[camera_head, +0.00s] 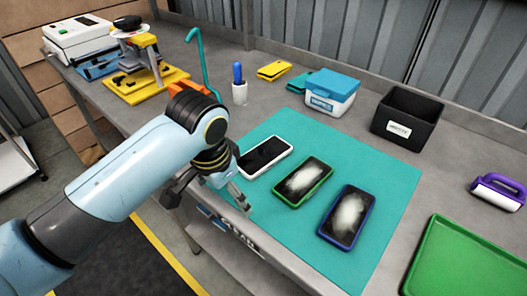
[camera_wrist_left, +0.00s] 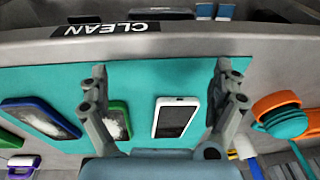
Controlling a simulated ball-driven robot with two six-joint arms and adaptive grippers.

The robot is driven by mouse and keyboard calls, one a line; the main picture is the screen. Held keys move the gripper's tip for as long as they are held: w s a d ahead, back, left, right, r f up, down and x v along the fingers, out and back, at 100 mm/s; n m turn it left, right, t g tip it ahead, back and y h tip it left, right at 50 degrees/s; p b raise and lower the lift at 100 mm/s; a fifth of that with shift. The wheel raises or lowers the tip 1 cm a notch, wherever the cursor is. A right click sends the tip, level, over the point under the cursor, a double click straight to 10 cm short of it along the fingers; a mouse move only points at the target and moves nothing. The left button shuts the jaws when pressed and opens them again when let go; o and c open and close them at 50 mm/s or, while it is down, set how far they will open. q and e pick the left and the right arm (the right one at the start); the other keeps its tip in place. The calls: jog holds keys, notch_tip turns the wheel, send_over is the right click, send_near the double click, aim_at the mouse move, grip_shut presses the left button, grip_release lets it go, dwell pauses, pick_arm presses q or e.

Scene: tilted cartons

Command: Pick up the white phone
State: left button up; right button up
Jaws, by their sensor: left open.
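The white phone (camera_head: 265,156) lies flat, dark screen up, at the left part of the teal mat (camera_head: 290,128). It also shows in the left wrist view (camera_wrist_left: 174,118), between the two fingers in the picture and apart from both. My left gripper (camera_head: 208,196) is open and empty, over the mat's near left edge beside the white phone. Its spread fingers show in the left wrist view (camera_wrist_left: 159,72). My right gripper is in neither view.
A green phone (camera_head: 302,182) and a blue phone (camera_head: 347,216), both with whitish smeared screens, lie right of the white phone. A green tray (camera_head: 470,262), a black bin (camera_head: 407,120) and a blue-lidded box (camera_head: 331,92) stand around the mat.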

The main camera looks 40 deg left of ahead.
pick_arm(q)
jog(key=w+a+r+g+p, duration=0.2)
jog(key=w+r, duration=0.7)
jog(key=w, duration=0.3)
send_over(257, 159)
jog(key=shift+m+h, duration=0.3)
jog(key=f, duration=0.3)
jog(key=s+f, duration=0.1)
jog(key=f, duration=0.1)
jog(key=shift+d, duration=0.15)
jog(key=f, duration=0.2)
jog(key=w+f, duration=0.1)
jog(key=f, duration=0.2)
jog(key=shift+a+f, duration=0.2)
jog(key=c, duration=1.4)
jog(key=shift+c, duration=0.2)
jog(key=shift+r, duration=0.15)
